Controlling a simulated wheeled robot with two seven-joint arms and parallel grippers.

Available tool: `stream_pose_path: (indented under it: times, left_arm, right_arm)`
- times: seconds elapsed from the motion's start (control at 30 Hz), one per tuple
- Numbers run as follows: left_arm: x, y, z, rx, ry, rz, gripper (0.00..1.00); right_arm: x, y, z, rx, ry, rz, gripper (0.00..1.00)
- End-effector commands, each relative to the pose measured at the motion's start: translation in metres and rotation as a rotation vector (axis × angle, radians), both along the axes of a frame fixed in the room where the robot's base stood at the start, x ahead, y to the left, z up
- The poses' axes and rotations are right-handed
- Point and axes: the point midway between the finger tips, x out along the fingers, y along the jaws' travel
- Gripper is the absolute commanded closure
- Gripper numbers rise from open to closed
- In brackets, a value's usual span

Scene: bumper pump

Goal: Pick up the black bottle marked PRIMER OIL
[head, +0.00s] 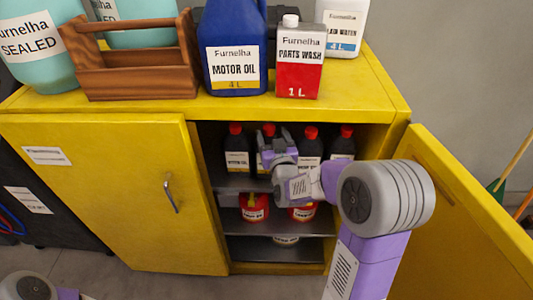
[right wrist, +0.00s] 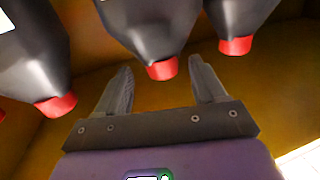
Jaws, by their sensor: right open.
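Several black bottles with red caps stand in a row on the cabinet's upper shelf: a leftmost one (head: 236,144), one behind my gripper (head: 269,130), one right of it (head: 311,146) and a rightmost one (head: 344,143). Their labels are too small to read surely, so I cannot tell which is PRIMER OIL. My right gripper (head: 278,148) is inside the cabinet at the second bottle from the left. In the right wrist view the bottles appear upside down; my open fingers (right wrist: 160,88) point toward the middle bottle (right wrist: 150,25), its cap near the gap between the fingertips. My left gripper is out of view.
The yellow cabinet (head: 110,190) has its left door shut and its right door (head: 460,200) open. A lower shelf holds red containers (head: 254,207). On top stand a wooden carrier (head: 130,83), a blue MOTOR OIL jug (head: 234,30) and a PARTS WASH can (head: 300,75).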

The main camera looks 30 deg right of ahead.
Motion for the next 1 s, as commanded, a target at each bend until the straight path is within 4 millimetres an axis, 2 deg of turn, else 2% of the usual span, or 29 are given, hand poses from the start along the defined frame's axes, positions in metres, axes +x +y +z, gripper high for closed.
stream_pose_path:
  times: [0.4, 0.73, 1.0]
  left_arm:
    - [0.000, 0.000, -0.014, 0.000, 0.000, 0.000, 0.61]
    - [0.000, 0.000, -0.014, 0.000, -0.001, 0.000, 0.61]
    - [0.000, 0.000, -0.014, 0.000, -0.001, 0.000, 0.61]
  right_arm:
    - [0.047, -0.013, 0.000, -0.003, 0.001, 0.001, 0.30]
    - [0.053, -0.014, 0.001, 0.000, 0.000, 0.002, 0.30]
    - [0.053, -0.014, 0.001, 0.000, 0.000, 0.002, 0.70]
